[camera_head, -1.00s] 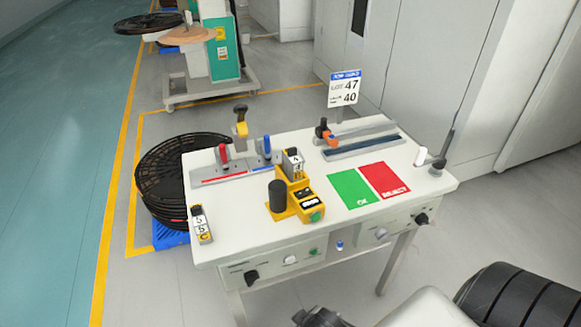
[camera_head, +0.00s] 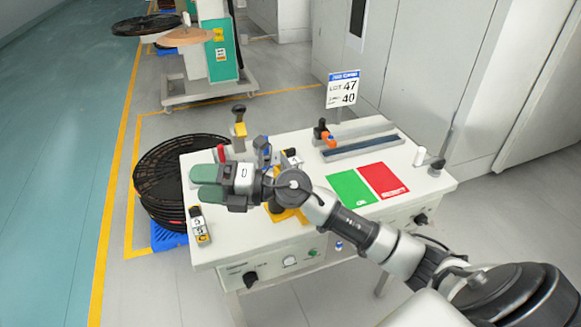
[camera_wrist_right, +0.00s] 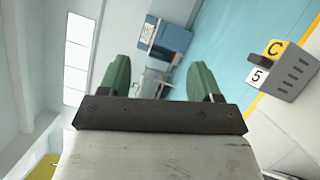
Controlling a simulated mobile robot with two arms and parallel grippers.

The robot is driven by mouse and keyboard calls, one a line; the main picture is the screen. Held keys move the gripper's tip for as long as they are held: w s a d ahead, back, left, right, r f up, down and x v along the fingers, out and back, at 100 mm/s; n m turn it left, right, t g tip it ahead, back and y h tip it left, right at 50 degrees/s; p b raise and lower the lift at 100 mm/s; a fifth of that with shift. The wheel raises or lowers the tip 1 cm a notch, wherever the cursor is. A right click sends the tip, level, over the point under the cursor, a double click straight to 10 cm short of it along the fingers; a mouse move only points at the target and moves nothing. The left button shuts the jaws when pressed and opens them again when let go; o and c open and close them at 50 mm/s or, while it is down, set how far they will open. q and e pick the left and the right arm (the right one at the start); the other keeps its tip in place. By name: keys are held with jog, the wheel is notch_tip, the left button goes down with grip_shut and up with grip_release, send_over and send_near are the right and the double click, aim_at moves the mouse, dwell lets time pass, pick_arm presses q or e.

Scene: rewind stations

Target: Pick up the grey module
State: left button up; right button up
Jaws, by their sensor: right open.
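The grey module (camera_head: 199,226), a small block with white and yellow labels, stands at the left front corner of the white table (camera_head: 255,250). In the right wrist view the grey module (camera_wrist_right: 292,78) is at the right, with a yellow "C" label and a white "5" label, outside the fingers. My right gripper (camera_head: 206,184) has green fingers, is open and empty, and is above the table's left part, a little beyond the module in the head view. Its fingers also show apart in the right wrist view (camera_wrist_right: 159,82). My left gripper is not in view.
A yellow device (camera_head: 289,214) on the table is partly hidden by my right arm. Green (camera_head: 352,189) and red (camera_head: 384,181) pads lie to its right. A rail fixture (camera_head: 362,145) and a sign (camera_head: 342,89) are at the back. Black reels (camera_head: 165,170) stand left of the table.

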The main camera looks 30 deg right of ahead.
jog(key=w+d+f+n+g+h, duration=0.3)
jog(key=d+n+g+h, duration=0.1)
jog(key=d+h, duration=0.1)
jog(key=m+g+h, duration=0.2)
jog(key=h, duration=0.9)
send_near(292, 154)
jog(key=f, duration=0.2)
jog(key=x, duration=0.4)
jog(key=shift+w+d+f, duration=0.15)
jog(key=shift+w+d, duration=0.05)
jog(key=shift+w, duration=0.15)
jog(key=shift+p+x, duration=0.8)
jog(key=shift+x, duration=1.95)
jog(key=shift+w+a, duration=0.1)
jog(key=shift+a, duration=0.05)
jog(key=c, duration=1.1)
